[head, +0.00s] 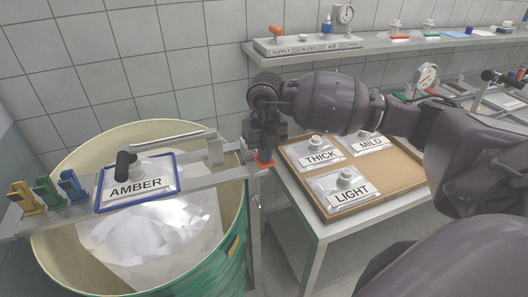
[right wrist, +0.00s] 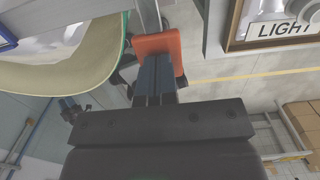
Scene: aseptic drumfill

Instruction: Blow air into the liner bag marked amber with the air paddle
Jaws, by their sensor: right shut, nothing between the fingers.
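The drum (head: 240,255) is green outside and cream inside, and a silvery liner bag (head: 160,225) lies in it. A blue-framed AMBER label (head: 138,190) sits on a metal bar across the drum. An orange-red paddle (head: 265,165), which looks like the air paddle, is at the bar's right end beside the rim. It also shows in the right wrist view (right wrist: 158,43). My right gripper (head: 264,150) is shut and empty, pointing down at the paddle. Its fingertips (right wrist: 155,60) overlap the paddle in the wrist view; I cannot tell whether they touch. My left gripper is out of view.
A tray (head: 392,192) with THICK, MILD and LIGHT pouches lies on the table right of the drum. A wall shelf (head: 370,45) holds a SUPPLY, BLEED, AIR panel (head: 308,45) with a gauge. Yellow, green and blue clips (head: 47,193) stand at the bar's left end.

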